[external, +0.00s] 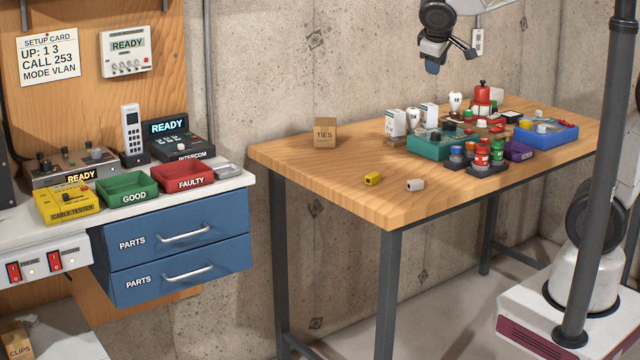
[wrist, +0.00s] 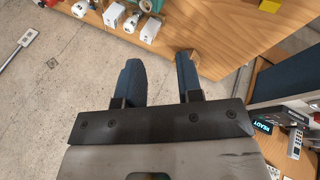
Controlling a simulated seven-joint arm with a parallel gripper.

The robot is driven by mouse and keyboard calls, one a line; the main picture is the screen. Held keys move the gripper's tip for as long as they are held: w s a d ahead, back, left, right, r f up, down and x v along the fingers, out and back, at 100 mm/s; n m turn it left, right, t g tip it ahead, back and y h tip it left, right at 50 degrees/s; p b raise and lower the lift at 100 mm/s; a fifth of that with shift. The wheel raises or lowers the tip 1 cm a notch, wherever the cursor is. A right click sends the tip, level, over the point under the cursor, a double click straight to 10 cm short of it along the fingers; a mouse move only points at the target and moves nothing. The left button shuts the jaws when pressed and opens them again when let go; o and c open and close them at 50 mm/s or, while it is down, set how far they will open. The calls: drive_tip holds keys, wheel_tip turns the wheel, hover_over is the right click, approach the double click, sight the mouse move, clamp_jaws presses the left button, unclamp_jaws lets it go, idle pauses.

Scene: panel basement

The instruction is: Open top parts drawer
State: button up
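The top parts drawer (external: 215,231) is blue with a silver bar handle (external: 185,234) and a white PARTS label. It is closed, its front flush above the lower parts drawer (external: 215,272), at the left under the white counter. My gripper (external: 447,58) is high above the back of the wooden table, far to the right of the drawer and touching nothing. In the wrist view its two blue fingers (wrist: 160,68) are spread apart with nothing between them. A blue surface (wrist: 290,78) at the right edge of the wrist view looks like part of the drawer unit; its handles cannot be made out.
The wooden table (external: 320,175) stands between my base and the drawers, with a TIES box (external: 325,132), a yellow block (external: 372,179) and a cluster of parts. Green (external: 128,188) and red (external: 185,178) bins sit on the counter above the drawers. Space before the drawers looks clear.

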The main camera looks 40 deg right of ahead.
drive_tip(key=w+a+f+n+t+h, duration=0.15)
drive_tip(key=w+a+f, duration=0.3)
drive_tip(key=a, duration=0.65)
drive_tip(key=w+a+f+n+t, duration=0.25)
drive_tip(key=w+a+f, duration=0.2)
drive_tip(key=a, duration=0.55)
drive_tip(key=w+a+f+n+t+h, duration=0.1)
drive_tip(key=w+a+f+n, duration=0.3)
drive_tip(key=a, duration=0.7)
drive_tip(key=n+t+y, duration=0.6)
drive_tip(key=y, duration=0.1)
approach(190, 234)
drive_tip(key=x, duration=0.2)
drive_tip(key=shift+w+a+f, duration=0.1)
drive_tip(key=shift+w+f, duration=0.1)
drive_tip(key=shift+w, duration=0.1)
drive_tip(key=shift+w, duration=0.15)
drive_tip(key=shift+x, duration=3.8)
clamp_jaws()
